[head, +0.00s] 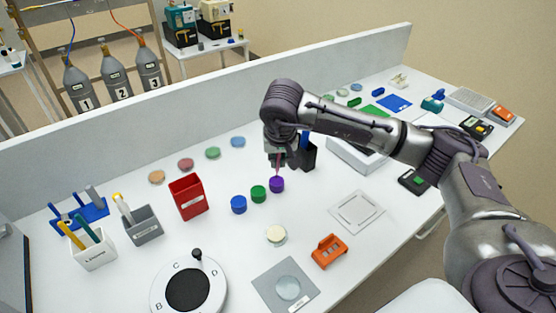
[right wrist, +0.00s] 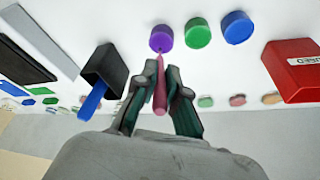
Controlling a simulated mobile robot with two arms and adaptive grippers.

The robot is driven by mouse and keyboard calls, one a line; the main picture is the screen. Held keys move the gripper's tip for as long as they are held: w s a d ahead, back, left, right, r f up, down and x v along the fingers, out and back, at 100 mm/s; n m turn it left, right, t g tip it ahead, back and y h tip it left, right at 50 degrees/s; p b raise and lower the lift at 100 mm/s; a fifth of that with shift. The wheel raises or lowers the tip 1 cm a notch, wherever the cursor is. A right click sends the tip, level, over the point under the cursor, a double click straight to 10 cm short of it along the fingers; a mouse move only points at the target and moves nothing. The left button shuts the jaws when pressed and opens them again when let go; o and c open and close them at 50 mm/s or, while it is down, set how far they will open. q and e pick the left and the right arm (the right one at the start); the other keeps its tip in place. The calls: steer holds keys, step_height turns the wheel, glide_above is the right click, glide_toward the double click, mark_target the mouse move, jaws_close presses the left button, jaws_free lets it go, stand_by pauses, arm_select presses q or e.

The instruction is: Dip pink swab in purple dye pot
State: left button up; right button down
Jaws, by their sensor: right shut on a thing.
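My right gripper (head: 278,157) is shut on the pink swab (right wrist: 160,92), which points down toward the purple dye pot (head: 277,185). In the right wrist view the swab lies between the two fingers (right wrist: 161,98). Its thin tip overlaps the near edge of the purple pot (right wrist: 162,39). I cannot tell whether the tip touches the dye or is just above it. The pot stands on the white bench, beside a green pot (head: 258,194) and a blue pot (head: 238,204). My left gripper is not in view.
A red holder (head: 186,197) stands left of the pots. A black holder with a blue item (right wrist: 107,70) is close beside the gripper. A pale round dish (head: 276,235) and an orange block (head: 328,251) lie in front. A low wall (head: 130,133) runs behind.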

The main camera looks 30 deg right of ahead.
steer(key=shift+r+p, duration=1.35)
steer(key=shift+r, duration=1.65)
